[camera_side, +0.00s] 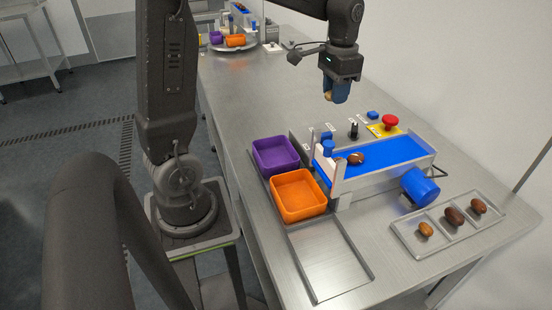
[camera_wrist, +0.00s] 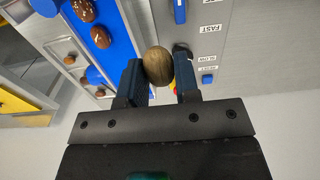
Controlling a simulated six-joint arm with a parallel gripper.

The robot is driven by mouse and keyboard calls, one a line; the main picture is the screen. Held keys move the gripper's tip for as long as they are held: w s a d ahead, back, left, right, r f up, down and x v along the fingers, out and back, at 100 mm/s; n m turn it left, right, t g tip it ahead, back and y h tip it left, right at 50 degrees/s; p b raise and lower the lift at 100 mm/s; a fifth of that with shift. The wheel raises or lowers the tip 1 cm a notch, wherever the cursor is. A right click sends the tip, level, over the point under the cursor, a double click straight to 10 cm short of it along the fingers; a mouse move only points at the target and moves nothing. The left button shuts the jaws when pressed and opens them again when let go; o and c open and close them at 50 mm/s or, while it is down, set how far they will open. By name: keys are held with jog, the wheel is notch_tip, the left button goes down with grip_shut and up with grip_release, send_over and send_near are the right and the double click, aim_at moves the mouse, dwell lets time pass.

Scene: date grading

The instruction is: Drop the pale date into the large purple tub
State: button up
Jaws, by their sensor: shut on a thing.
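My gripper (camera_side: 337,98) is shut on the pale date (camera_wrist: 158,66), which is olive-tan and sits between the two blue fingers in the wrist view (camera_wrist: 160,82). In the side view only a small tan part of the date shows beside the fingers. The gripper holds it high above the bench, behind the conveyor. The large purple tub (camera_side: 281,171) stands at the bench's left edge, left of and below the gripper and apart from it. The part of its inside that shows looks empty. A smaller purple tub (camera_side: 216,38) stands far back.
An orange tub (camera_side: 303,212) adjoins the purple one. The blue conveyor belt (camera_side: 395,150) carries brown dates (camera_side: 356,158). A red button (camera_side: 390,121) stands behind it. A sample tray (camera_side: 408,241) with three dates is at right. A small orange tub (camera_side: 235,41) stands far back.

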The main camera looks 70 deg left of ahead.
jog(key=s+a+f, duration=0.1)
jog(key=s+f, duration=0.1)
jog(key=s, duration=0.4)
jog(key=s+a+f, duration=0.2)
jog(key=s, duration=0.4)
notch_tip(320, 180, down, 6)
jog(key=shift+s+d, duration=0.15)
jog(key=shift+s, duration=0.05)
jog(key=o, duration=0.8)
jog(key=shift+c, duration=0.2)
jog(key=shift+r, duration=0.1)
